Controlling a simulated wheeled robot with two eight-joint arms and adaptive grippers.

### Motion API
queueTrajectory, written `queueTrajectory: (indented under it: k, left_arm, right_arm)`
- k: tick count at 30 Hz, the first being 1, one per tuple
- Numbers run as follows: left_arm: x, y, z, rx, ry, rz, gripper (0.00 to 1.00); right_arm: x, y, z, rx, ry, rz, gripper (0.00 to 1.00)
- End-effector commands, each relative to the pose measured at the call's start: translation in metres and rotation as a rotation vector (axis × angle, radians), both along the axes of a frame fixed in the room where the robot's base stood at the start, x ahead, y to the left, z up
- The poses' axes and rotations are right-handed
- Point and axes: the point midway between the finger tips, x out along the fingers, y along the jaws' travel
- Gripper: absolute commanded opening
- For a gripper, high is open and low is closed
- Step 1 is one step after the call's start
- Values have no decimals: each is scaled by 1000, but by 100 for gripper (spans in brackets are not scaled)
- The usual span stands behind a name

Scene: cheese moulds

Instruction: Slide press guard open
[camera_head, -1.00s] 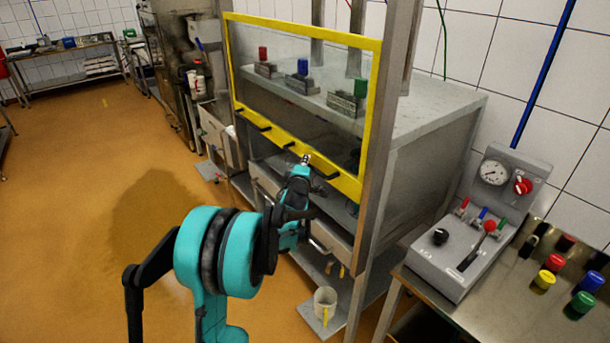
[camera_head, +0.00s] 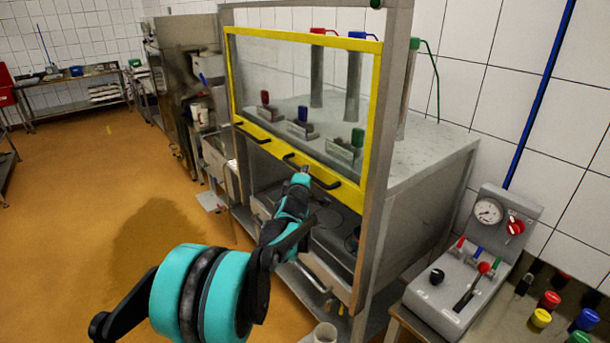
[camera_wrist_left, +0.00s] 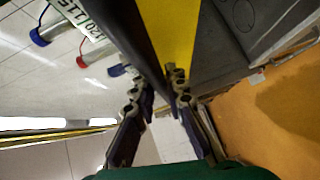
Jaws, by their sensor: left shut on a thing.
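The press guard (camera_head: 372,110) is a clear panel in a yellow frame, standing in the grey uprights of the press. Its lower yellow bar (camera_head: 270,146) carries black handles and hangs above the press bed opening. My left gripper (camera_head: 301,174) is shut on the black guard handle (camera_head: 327,184) at the middle right of that bar. In the left wrist view the two fingers (camera_wrist_left: 154,88) close around the dark handle, beside the yellow bar (camera_wrist_left: 182,35). The exact finger contact is partly hidden. My right gripper is not in view.
Red, blue and green moulds (camera_head: 345,146) stand behind the guard. A control box (camera_head: 455,275) with gauge and lever sits on the right table, beside several coloured pots (camera_head: 541,318). A pale cup (camera_head: 325,334) stands low below the press. Floor at left is open.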

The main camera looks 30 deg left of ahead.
Motion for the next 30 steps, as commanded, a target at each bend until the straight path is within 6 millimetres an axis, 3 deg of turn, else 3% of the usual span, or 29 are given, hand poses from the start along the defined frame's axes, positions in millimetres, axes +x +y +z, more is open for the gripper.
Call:
queueTrajectory:
  k: [2,3,5,17,30]
  left_arm:
    - [0,0,1,1,-2,0,0]
    - [0,0,1,0,-1,0,20]
    - [0,0,0,0,-1,0,34]
    - [-7,-3,1,0,0,0,34]
    - [-87,-37,12,0,0,0,34]
  right_arm:
    - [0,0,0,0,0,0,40]
    - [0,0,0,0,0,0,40]
    - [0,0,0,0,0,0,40]
    - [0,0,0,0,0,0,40]
    - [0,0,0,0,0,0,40]
